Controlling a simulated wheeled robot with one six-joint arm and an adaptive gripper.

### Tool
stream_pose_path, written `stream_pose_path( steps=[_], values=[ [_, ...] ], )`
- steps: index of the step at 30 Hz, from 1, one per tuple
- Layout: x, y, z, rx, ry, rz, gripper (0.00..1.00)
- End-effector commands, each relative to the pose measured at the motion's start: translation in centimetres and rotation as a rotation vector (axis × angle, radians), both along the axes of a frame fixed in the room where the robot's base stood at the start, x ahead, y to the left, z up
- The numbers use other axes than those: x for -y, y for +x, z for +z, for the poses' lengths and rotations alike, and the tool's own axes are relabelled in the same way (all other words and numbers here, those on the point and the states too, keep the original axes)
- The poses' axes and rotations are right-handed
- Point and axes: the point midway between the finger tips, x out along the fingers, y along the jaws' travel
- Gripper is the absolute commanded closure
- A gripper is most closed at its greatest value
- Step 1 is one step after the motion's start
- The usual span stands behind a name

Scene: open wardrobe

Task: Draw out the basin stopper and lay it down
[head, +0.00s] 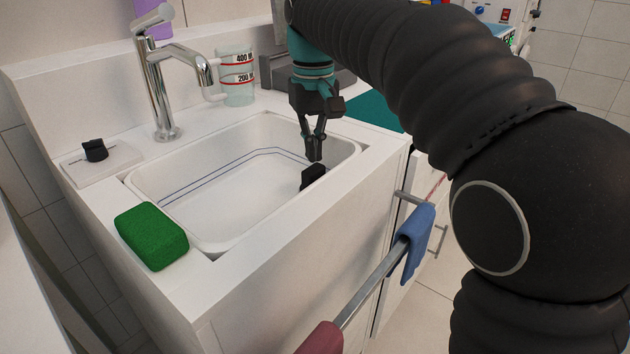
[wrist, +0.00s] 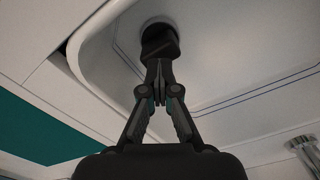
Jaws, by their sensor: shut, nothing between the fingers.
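The white basin (head: 225,212) is set in the counter and looks partly filled, with dark lines along its inner wall. The black stopper (head: 313,176) shows at the basin's right side, low beside the wall. In the wrist view the stopper (wrist: 159,40) stands over a round, shaded recess just beyond my fingertips. My gripper (head: 315,155) hangs over the basin's right part, pointing down, just above the stopper. Its fingers meet at the tips and hold nothing. In the wrist view the fingertips (wrist: 158,68) come close to the stopper; whether they touch it I cannot tell.
A chrome tap (head: 158,85) and a marked clear jug (head: 236,78) stand behind the basin. A white plate (head: 103,163) with a black knob (head: 95,150) lies left. A green sponge (head: 151,236) sits on the front left rim. A rail with a blue cloth (head: 415,240) runs in front.

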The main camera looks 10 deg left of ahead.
Motion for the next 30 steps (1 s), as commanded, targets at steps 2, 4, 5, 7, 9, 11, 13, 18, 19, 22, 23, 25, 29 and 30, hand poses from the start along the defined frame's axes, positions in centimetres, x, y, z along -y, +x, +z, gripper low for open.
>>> stream_pose_path(
  steps=[2, 4, 5, 7, 9, 11, 13, 18, 19, 22, 23, 25, 29, 30],
  values=[
    [0.0, 0.01, 0.13, 0.0, 0.0, 0.0, 1.0],
    [-0.01, 0.02, 0.25, 0.0, 0.0, 0.0, 1.0],
    [-0.02, 0.01, 0.3, 0.0, 0.0, 0.0, 1.0],
    [-0.01, 0.0, 0.39, 0.0, 0.0, 0.0, 1.0],
    [-0.01, 0.0, 0.43, 0.0, 0.0, 0.0, 1.0],
    [-0.01, 0.0, 0.43, 0.0, 0.0, 0.0, 1.0],
    [-0.01, 0.0, 0.43, 0.0, 0.0, 0.0, 1.0],
    [-0.01, 0.0, 0.45, 0.0, 0.0, 0.0, 1.0],
    [-0.01, 0.0, 0.47, 0.0, 0.0, 0.0, 1.0],
    [-0.01, 0.0, 0.58, 0.0, 0.0, 0.0, 1.0],
    [-0.01, 0.0, 0.62, 0.0, 0.0, 0.0, 1.0],
    [-0.01, 0.0, 0.74, 0.0, 0.0, 0.0, 1.0],
    [-0.01, 0.0, 0.95, 0.0, 0.0, 0.0, 1.0],
    [-0.01, 0.0, 1.01, 0.0, 0.0, 0.0, 1.0]
  ],
)
